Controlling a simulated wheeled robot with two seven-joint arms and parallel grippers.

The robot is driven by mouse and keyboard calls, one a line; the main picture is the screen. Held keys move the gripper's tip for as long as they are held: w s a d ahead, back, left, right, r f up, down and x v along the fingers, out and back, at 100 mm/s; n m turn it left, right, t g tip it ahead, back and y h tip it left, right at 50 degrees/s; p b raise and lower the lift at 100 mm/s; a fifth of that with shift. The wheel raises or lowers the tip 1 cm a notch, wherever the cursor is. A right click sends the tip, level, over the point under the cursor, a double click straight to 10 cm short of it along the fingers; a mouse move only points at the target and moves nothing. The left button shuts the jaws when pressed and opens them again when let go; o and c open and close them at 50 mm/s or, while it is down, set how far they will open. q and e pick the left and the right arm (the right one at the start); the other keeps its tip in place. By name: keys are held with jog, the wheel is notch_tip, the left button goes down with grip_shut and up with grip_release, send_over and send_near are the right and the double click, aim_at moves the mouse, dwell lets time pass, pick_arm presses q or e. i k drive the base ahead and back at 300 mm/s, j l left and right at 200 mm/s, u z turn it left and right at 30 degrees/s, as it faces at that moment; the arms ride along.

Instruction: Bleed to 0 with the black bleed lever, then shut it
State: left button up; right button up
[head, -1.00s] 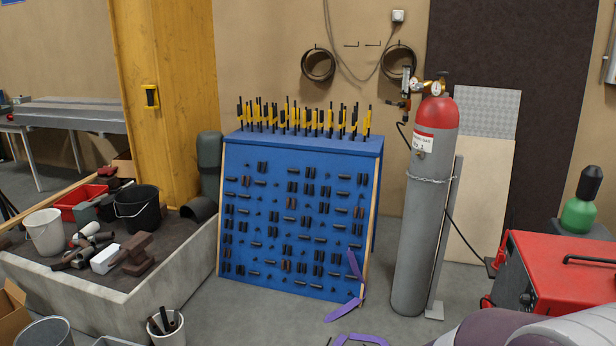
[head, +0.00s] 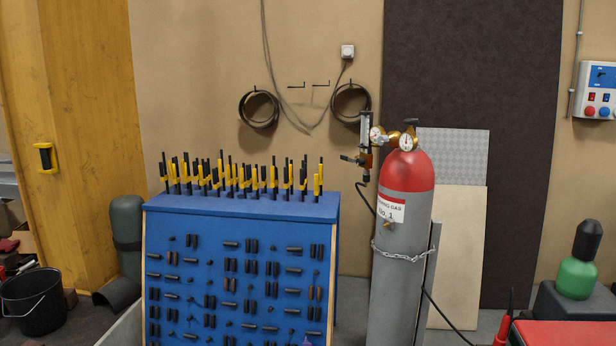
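The grey gas cylinder (head: 396,285) with a red shoulder (head: 408,172) stands upright right of the blue rack. On top sits a brass regulator (head: 393,136) with two round white-faced gauges; their needles are too small to read. A clear flow tube (head: 366,130) stands at its left. Below the tube, a small dark lever-like part (head: 350,158) sticks out left; I cannot tell whether it is the bleed lever or how it is set. Neither gripper shows. A tiny purple bit at the bottom edge is too small to identify.
The blue rack (head: 240,208) holds yellow-black clamps and dark pieces. A chain (head: 392,252) loops around the cylinder. A dark hose runs down from the regulator. A red unit (head: 565,333) and green bottle (head: 577,277) are at lower right. Hose coils (head: 352,103) hang on the wall.

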aim_at(341, 157)
jog(key=i+j+z, duration=0.15)
jog(key=i, duration=0.25)
jog(key=i+j+z, duration=0.1)
jog(key=i, duration=0.3)
jog(key=i+j+z, duration=0.15)
jog(key=i, duration=0.25)
